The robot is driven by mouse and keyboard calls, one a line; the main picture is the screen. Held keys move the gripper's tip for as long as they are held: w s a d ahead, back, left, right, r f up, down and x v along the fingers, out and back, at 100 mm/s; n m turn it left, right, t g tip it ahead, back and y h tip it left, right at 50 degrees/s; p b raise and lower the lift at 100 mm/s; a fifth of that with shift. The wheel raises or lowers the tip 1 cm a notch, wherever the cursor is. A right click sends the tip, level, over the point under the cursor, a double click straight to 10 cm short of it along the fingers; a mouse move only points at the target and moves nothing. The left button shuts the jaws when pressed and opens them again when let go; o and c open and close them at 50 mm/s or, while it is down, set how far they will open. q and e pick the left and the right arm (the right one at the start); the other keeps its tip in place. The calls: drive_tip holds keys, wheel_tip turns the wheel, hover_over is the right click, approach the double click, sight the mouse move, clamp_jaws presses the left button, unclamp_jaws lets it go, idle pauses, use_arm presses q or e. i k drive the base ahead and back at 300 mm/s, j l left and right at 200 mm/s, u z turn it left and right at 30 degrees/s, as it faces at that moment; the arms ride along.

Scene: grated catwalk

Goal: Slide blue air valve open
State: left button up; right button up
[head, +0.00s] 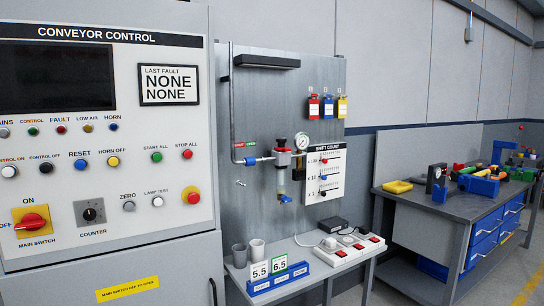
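A small blue valve sleeve (250,160) sits on the horizontal air pipe at the left of the grey metal panel (315,85). Above it are a red label (239,145) on the left and a green label (251,144) on the right; their words are too small to read surely. The blue sleeve appears nearer the green label, but its exact position is hard to tell. The pipe leads right to a regulator (283,158) with a black and red knob and a round gauge (301,141). Neither of my grippers is in view.
A conveyor control cabinet (120,215) fills the left side. A small blue tap (286,199) hangs below the regulator. A cluttered workbench (440,205) stands right.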

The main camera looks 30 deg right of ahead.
sight(250, 161)
drive_tip(key=i+l, duration=0.3)
drive_tip(key=l, duration=0.15)
drive_tip(key=i+l, duration=0.3)
drive_tip(key=l, duration=0.2)
drive_tip(key=i+l, duration=0.25)
drive_tip(key=l, duration=0.2)
